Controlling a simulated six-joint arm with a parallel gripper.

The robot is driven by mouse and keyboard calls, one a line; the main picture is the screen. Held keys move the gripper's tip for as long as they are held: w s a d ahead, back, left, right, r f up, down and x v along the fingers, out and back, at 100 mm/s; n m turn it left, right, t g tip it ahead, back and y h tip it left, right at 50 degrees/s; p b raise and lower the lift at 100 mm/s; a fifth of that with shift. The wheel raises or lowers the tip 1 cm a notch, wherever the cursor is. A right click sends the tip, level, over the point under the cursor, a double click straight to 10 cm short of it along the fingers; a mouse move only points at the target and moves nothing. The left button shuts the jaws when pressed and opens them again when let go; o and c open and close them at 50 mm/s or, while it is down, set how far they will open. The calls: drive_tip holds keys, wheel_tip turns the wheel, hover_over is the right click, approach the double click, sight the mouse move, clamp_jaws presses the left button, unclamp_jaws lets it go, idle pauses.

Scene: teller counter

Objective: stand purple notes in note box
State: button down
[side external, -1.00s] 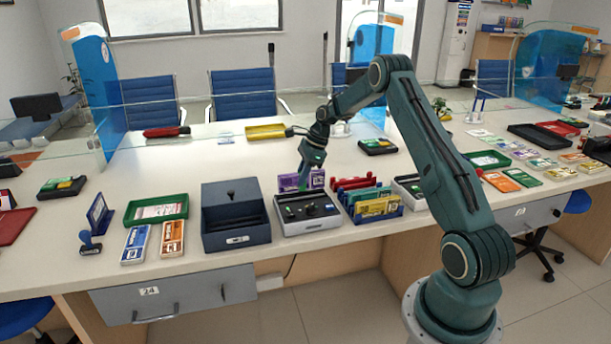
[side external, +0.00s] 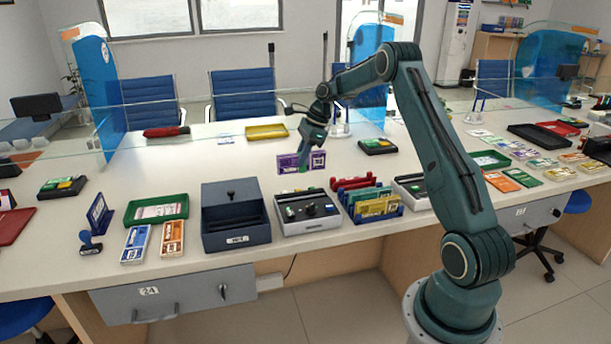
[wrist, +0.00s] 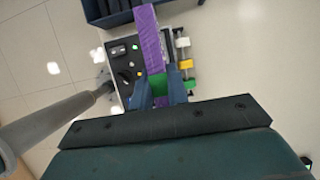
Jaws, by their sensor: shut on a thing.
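A purple bundle of notes (side external: 288,163) is held upright, its broad face toward the side camera. My gripper (side external: 304,162) is shut on it from above. The bundle hangs behind the grey device with black knobs, apparently above the counter. In the wrist view the purple notes (wrist: 151,38) stick out beyond my fingers (wrist: 159,86), with a green patch between them. A dark blue open box (side external: 237,238) stands left of the device. A blue rack (side external: 402,211) with several coloured note bundles stands right of it. I cannot tell which is the note box.
The grey device (side external: 307,228) sits between the box and the rack. A green tray (side external: 184,211) and blue and orange bundles (side external: 136,243) lie to the left.

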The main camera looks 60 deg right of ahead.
drive_tip(key=w+a+f, duration=0.1)
drive_tip(key=w+a, duration=0.3)
drive_tip(key=a, duration=0.7)
drive_tip(key=w+a+f, duration=0.1)
drive_tip(key=w+a, duration=0.3)
drive_tip(key=a, duration=0.7)
drive_tip(key=shift+w+a, duration=0.2)
drive_tip(key=shift+w, duration=0.2)
drive_tip(key=shift+f, duration=0.3)
drive_tip(key=shift+f, duration=1.8)
drive_tip(key=shift+f, duration=3.6)
drive_tip(key=c, duration=1.3)
unclamp_jaws()
